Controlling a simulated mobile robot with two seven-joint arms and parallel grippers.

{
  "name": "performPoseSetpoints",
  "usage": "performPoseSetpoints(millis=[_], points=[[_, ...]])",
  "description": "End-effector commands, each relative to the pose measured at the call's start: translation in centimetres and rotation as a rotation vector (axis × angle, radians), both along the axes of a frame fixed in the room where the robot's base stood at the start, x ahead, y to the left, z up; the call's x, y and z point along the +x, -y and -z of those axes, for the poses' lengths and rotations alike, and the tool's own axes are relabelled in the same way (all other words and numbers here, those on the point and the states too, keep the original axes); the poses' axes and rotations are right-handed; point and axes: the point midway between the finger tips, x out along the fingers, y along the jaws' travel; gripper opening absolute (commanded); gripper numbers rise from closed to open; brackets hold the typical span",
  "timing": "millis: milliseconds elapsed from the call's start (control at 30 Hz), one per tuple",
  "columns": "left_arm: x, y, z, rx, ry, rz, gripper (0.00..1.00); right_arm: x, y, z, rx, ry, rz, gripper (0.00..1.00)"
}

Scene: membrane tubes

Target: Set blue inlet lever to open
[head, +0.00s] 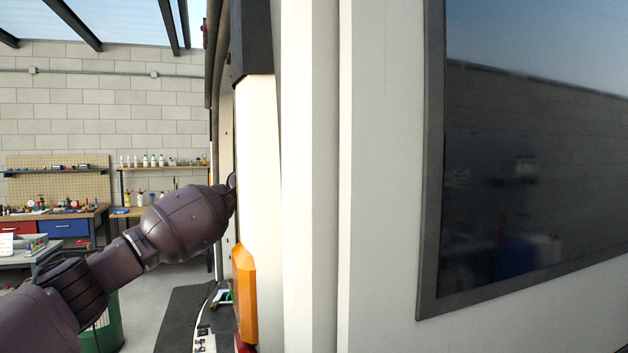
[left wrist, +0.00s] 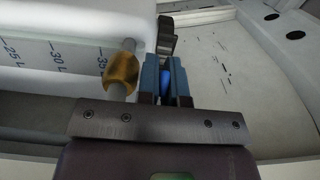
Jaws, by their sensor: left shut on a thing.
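The blue inlet lever (left wrist: 167,82) shows as a small bright blue piece between the fingers of my left gripper (left wrist: 165,64) in the left wrist view. The gripper is shut on it, and the fingers hide most of it. How far the lever is turned cannot be told. A black part (left wrist: 166,36) stands just beyond the fingertips. In the head view my left arm (head: 185,222) reaches behind the edge of a white panel, which hides the gripper and lever. My right gripper is in neither view.
A white tank (left wrist: 60,50) with litre marks and a brass fitting (left wrist: 122,74) on a grey pipe lie close left of the fingers. A pale panel (left wrist: 215,65) is at the right. The white body panel (head: 310,180) blocks much of the head view. A workbench (head: 60,216) stands behind.

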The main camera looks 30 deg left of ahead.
Motion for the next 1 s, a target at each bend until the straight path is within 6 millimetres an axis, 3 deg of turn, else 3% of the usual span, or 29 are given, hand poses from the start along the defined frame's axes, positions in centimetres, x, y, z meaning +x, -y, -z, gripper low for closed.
performPoseSetpoints(millis=[300, 333, 500, 800, 1000], points=[[-0.1, -0.2, -0.5, -0.003, 0.012, -0.009, 0.0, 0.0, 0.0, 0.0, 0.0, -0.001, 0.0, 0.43], [0.0, -0.2, -0.5, -0.003, 0.012, -0.009, 0.1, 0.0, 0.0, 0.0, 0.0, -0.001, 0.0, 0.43], [0.0, -0.1, -0.3, -0.003, 0.007, -0.007, 0.33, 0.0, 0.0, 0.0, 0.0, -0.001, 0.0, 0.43], [-0.2, -0.2, 0.0, -0.002, 0.004, -0.005, 0.33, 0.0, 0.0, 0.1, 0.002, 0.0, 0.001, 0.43], [-1.9, -1.6, 0.2, 0.0, 0.003, -0.007, 0.33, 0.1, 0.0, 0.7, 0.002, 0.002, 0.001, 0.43]])
